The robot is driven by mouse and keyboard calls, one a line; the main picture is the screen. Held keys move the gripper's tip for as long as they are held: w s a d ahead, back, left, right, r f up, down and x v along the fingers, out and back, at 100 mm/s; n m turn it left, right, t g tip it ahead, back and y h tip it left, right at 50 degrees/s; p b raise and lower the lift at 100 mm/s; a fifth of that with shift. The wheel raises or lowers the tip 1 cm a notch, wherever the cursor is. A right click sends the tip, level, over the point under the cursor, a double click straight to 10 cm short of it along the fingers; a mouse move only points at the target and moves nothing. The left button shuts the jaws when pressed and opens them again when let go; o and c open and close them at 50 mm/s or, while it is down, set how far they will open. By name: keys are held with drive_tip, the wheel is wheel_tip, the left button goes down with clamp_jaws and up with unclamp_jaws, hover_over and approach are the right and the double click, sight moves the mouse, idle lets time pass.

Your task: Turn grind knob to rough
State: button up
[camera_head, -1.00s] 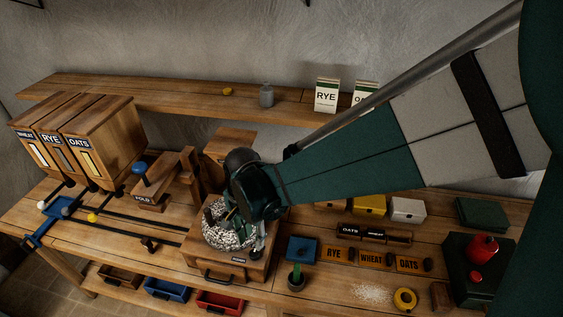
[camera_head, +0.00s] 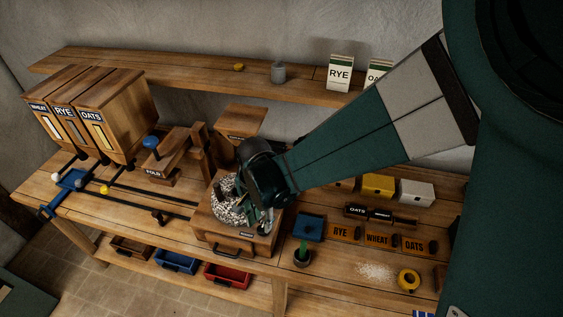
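The mill is a wooden box (camera_head: 217,240) with a dark front handle and a small dark label, carrying a round speckled stone (camera_head: 228,209) on top. I cannot make out a grind knob or a rough mark; my arm and gripper cover the right part of the stone and the box top. My gripper (camera_head: 262,222) is over the right side of the stone, pointing down close to the box top. Its fingers are small and partly hidden, so I cannot tell whether they are open, shut or touching anything.
Wheat, rye and oats bins (camera_head: 95,115) stand at the left, with a blue tray (camera_head: 70,180) on rails before them. A small blue-topped stand (camera_head: 308,228) is close to the right of the mill. Name plates (camera_head: 378,240) lie further right.

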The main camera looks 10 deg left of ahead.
sight(262, 228)
drive_tip(key=shift+f, duration=1.85)
drive_tip(key=shift+c, duration=0.7)
drive_tip(key=c, duration=0.5)
